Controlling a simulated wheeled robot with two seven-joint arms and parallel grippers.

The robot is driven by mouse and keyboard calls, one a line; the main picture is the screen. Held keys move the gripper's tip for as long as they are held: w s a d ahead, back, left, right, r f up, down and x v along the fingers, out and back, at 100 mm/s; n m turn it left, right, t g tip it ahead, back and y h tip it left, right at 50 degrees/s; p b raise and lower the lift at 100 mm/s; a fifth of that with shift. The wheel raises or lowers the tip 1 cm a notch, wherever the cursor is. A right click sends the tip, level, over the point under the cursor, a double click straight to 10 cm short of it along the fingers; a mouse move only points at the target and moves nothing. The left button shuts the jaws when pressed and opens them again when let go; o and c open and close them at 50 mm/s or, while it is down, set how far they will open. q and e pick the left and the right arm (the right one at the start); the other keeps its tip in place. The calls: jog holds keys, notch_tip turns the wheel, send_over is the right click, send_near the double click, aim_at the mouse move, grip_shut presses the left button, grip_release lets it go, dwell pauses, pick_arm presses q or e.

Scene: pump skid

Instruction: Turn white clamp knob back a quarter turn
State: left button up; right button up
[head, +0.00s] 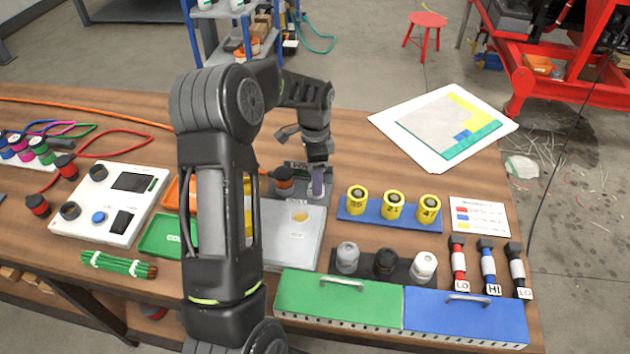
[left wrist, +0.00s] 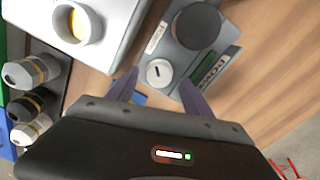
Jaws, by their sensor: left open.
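My left gripper (head: 317,165) reaches down over a small grey block (head: 308,217) behind the light grey plate. In the left wrist view its purple fingers (left wrist: 157,88) are apart. A small round white knob with a dark slot (left wrist: 159,72) shows on the block between the fingertips, with no visible contact. In the head view the gripper hides that knob. Three capped pieces, grey (head: 347,257), black (head: 385,263) and white (head: 424,266), stand on a dark rack; I cannot tell if the white one is a clamp knob. My right gripper is out of view.
A light grey plate (head: 290,253) with a round yellowish opening lies in front. Yellow numbered cylinders (head: 393,205) stand on a blue rack to the right. Green (head: 338,297) and blue (head: 465,316) boxes line the front edge.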

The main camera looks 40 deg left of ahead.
pick_arm(q)
jog(key=shift+f, duration=1.4)
grip_shut()
